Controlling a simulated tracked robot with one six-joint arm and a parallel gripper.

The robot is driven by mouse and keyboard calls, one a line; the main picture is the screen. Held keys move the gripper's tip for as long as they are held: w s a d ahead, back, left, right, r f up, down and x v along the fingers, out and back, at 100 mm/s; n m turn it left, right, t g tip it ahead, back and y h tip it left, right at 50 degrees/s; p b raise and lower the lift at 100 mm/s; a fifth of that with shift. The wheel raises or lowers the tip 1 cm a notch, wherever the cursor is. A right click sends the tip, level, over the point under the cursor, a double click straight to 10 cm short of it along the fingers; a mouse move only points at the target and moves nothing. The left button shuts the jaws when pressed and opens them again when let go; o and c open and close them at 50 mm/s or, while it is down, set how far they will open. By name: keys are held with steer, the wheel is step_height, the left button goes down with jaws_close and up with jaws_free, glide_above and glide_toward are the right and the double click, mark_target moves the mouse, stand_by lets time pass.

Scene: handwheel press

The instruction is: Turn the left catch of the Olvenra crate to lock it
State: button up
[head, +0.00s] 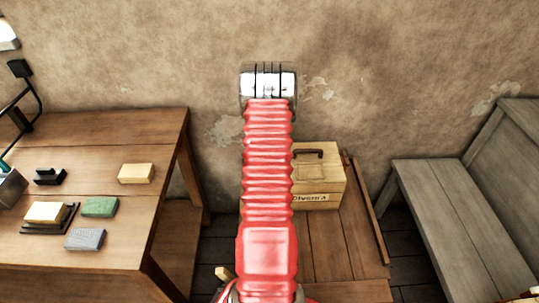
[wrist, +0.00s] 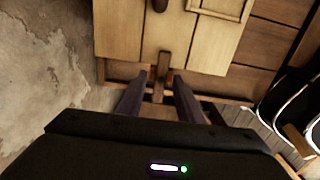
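The Olvenra crate (head: 320,175) is a pale wooden box with a dark handle on its lid and a name label on its front. My red arm hides its left part in the head view. In the wrist view the crate (wrist: 120,35) fills the upper middle, and a brown wooden catch (wrist: 163,68) sticks out past its edge. My gripper (wrist: 160,77) is open, with one dark finger on each side of the catch's lower end. I cannot tell whether either finger touches it. The gripper is out of sight in the head view.
The crate stands on a low slatted wooden platform (head: 345,250) by the wall. A table (head: 85,130) with several coloured blocks stands at the left. A grey bench (head: 435,195) stands at the right. In the wrist view the plaster wall (wrist: 40,60) is close on the left.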

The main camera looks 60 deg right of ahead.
steer(key=shift+r, duration=0.1)
step_height(320, 180, up, 14)
steer(key=shift+f, duration=0.25)
stand_by(0.5)
stand_by(0.6)
steer(key=w+a+r+m, duration=0.2)
steer(key=a+r+m, duration=0.2)
steer(key=a, duration=0.7)
steer(key=w+a+r+m, duration=0.2)
steer(key=a+r+m, duration=0.1)
steer(key=a, duration=0.7)
steer(key=w+a+r+m, duration=0.2)
steer(key=a+r+m, duration=0.2)
steer(key=a, duration=0.7)
steer(key=s+a+r+n+t, duration=0.1)
steer(key=s+a+r+t, duration=0.1)
steer(key=a, duration=0.7)
steer(key=s+a+r+n+t, duration=0.1)
steer(key=a+r, duration=0.3)
steer(key=a, duration=0.5)
steer(key=s+a+r+n+t, duration=0.2)
steer(key=s+a+r+n, duration=0.1)
steer(key=a, duration=0.6)
steer(key=shift+a+r+t, duration=0.15)
steer(key=shift+t, duration=0.15)
